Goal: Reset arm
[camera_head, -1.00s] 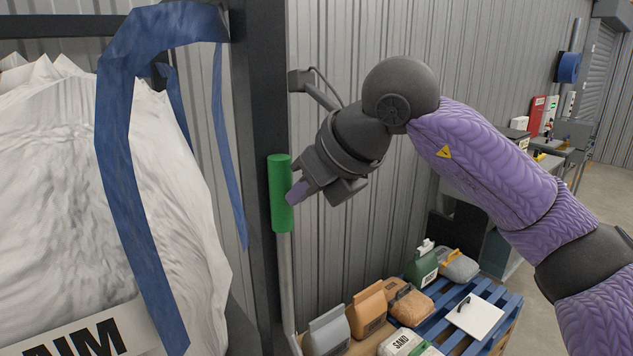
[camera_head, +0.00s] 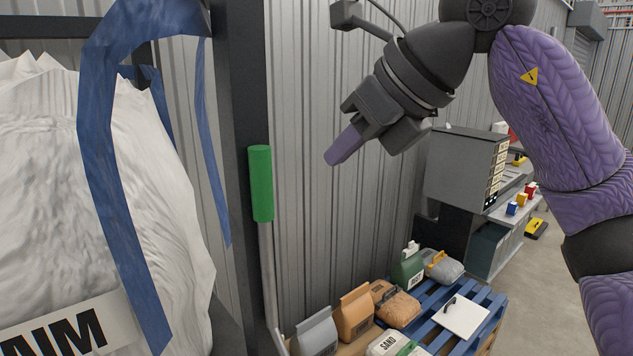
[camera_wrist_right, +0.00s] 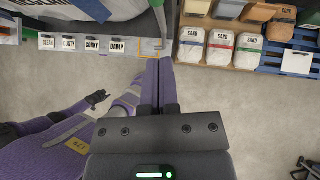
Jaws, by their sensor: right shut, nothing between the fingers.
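My right gripper (camera_head: 343,150) hangs in the upper middle of the head view, with its arm coming in from the right. It is clear of the green-handled tool (camera_head: 260,184), which leans beside the dark post to its left. In the right wrist view the purple fingers of my right gripper (camera_wrist_right: 159,62) lie side by side, closed, with nothing between them. My left gripper does not show in the head view.
A large white bulk bag (camera_head: 150,200) with blue straps fills the left. A blue pallet (camera_head: 487,336) bearing several bags and a white board (camera_head: 462,316) stands low at the centre right. A grey cabinet (camera_head: 462,168) stands behind. The floor (camera_wrist_right: 240,110) beneath the wrist is clear.

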